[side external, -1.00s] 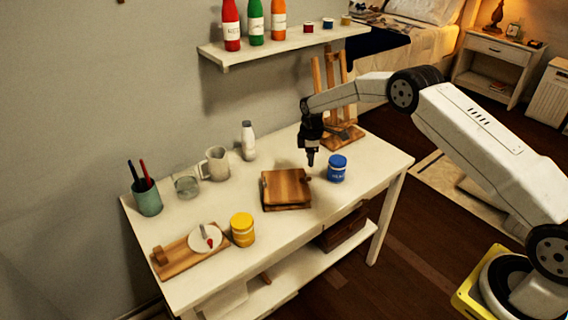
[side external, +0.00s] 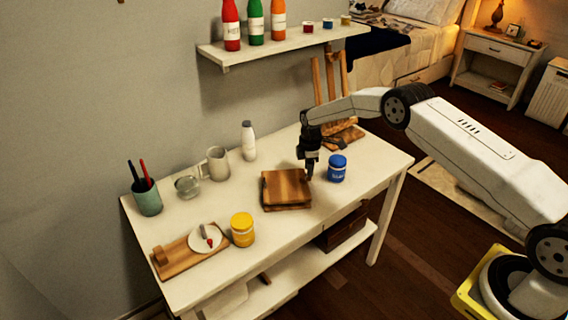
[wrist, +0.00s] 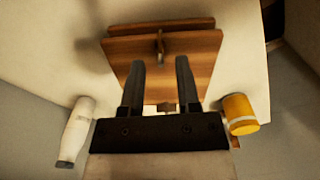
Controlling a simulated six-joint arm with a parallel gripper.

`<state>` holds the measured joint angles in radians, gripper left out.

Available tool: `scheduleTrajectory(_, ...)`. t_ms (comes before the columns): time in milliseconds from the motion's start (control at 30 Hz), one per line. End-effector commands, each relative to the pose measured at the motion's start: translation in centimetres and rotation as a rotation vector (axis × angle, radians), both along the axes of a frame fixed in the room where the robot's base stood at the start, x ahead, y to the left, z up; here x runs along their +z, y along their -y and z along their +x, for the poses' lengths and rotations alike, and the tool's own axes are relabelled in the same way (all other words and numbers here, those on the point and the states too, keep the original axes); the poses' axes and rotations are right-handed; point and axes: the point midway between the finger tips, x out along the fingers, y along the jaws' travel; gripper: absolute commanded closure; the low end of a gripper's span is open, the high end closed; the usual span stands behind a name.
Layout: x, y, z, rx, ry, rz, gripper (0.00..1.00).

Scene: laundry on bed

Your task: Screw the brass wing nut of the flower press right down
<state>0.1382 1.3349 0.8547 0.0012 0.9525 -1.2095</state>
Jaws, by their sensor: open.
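The wooden flower press (side external: 286,190) lies on the white table, near its middle. In the wrist view the press (wrist: 203,62) shows as stacked boards beyond my fingers. A small brass-coloured upright part, seemingly the wing nut on its bolt (wrist: 160,46), stands at the press's far side, roughly in line with the gap between my fingertips. I cannot make it out in the side view. My gripper (side external: 309,177) points down at the right edge of the press. In the wrist view my gripper (wrist: 159,60) is open, with nothing seen between its fingers.
A blue jar (side external: 337,169) stands close to the right of my gripper. A white bottle (side external: 248,141), mug (side external: 217,163) and glass jar (side external: 187,186) stand along the wall. An easel (side external: 342,134) stands behind.

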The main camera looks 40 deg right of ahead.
Motion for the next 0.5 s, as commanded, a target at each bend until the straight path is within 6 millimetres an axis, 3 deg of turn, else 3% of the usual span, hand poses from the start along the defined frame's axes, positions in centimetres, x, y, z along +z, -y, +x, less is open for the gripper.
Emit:
scheduleTrajectory(200, -2.3, 0.0, 0.0, 0.000, 0.000, 0.001, 0.59)
scheduleTrajectory(500, -3.5, 0.0, 0.0, 0.000, 0.002, 0.001, 0.59)
